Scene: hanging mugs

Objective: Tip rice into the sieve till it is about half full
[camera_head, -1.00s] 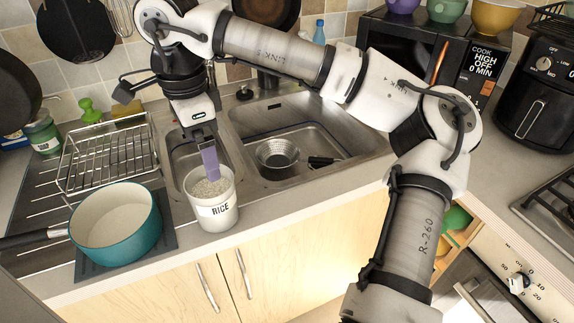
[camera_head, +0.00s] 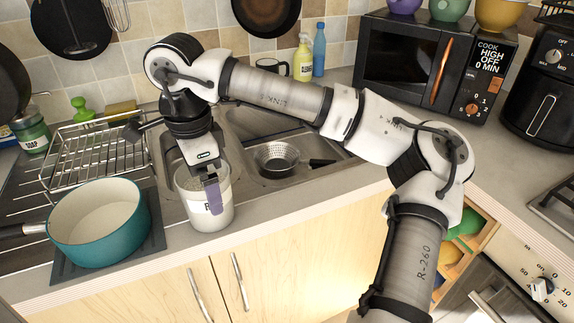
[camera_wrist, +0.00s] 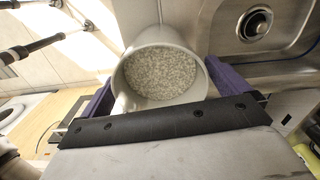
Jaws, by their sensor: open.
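The white rice container (camera_head: 207,216) stands upright at the counter's front edge, its label partly covered by my gripper. The wrist view shows pale rice (camera_wrist: 160,73) inside it. My gripper (camera_head: 210,190) is open and lowered at the container. One purple finger is in front of its wall; the other is hidden in the head view. In the wrist view the fingers lie on either side of the container (camera_wrist: 190,97), and I cannot tell whether they touch it. The metal sieve (camera_head: 275,159) with a black handle sits in the right sink basin; its inside looks empty.
A teal pot (camera_head: 100,228) stands left of the container on a dark mat. A wire dish rack (camera_head: 95,160) is behind it. The sink (camera_head: 250,185) lies behind and right of the container. A microwave (camera_head: 420,60) stands at the back right.

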